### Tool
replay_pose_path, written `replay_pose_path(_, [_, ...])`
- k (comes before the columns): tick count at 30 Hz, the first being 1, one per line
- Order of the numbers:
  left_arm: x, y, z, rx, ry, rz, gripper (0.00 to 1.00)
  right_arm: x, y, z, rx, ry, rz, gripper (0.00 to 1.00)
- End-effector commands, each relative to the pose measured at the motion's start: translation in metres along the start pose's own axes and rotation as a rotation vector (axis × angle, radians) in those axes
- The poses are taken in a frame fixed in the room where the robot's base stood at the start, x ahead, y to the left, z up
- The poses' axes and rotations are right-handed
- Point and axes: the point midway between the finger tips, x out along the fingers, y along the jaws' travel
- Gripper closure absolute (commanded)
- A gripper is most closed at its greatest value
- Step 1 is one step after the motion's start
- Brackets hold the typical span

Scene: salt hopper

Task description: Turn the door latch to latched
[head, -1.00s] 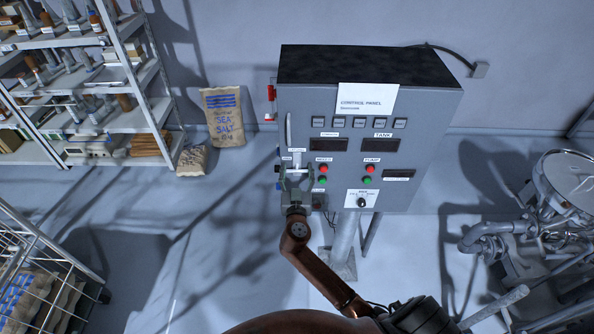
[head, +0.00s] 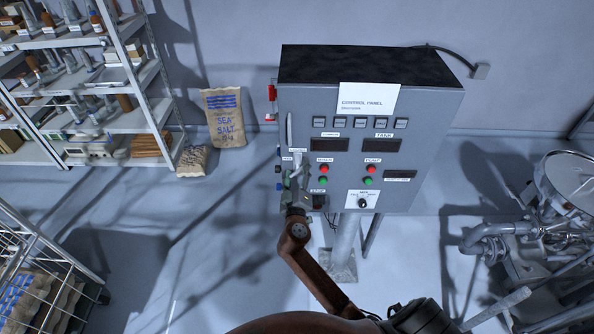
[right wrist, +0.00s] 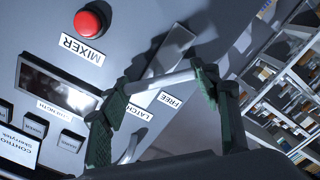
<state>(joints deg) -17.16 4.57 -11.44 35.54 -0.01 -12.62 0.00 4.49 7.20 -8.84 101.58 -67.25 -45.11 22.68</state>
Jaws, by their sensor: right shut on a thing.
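The door latch (right wrist: 163,80) is a light grey lever on the grey control panel door (head: 410,170). In the right wrist view the lever spans the space between my right gripper's two green fingers. The labels LATCH (right wrist: 139,114) and FREE (right wrist: 170,101) are beside it. My right gripper (right wrist: 158,90) is shut on the latch. In the head view the right gripper (head: 298,186) is at the panel's lower left edge and hides most of the latch. I cannot tell the lever's exact setting. My left gripper is not in view.
The red MIXER button (right wrist: 92,18) is close to the gripper. A slim vertical door handle (head: 289,130) is above the latch. A red-handled switch (head: 271,100) juts from the panel's left side. Shelves (head: 150,75) and a sea salt sack (head: 223,117) stand left; steel piping (head: 490,232) is right.

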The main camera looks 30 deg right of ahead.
Motion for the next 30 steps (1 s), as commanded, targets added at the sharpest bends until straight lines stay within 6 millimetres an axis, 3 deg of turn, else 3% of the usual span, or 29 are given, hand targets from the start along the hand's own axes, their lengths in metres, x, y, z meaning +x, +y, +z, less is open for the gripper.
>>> replay_pose_path(18, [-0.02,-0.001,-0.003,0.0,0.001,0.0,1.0,0.0,-0.001,-0.001,-0.551,0.001,0.001,0.67])
replay_pose_path(30, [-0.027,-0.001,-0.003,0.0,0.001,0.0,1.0,0.0,-0.003,0.0,-0.739,0.001,0.001,0.67])
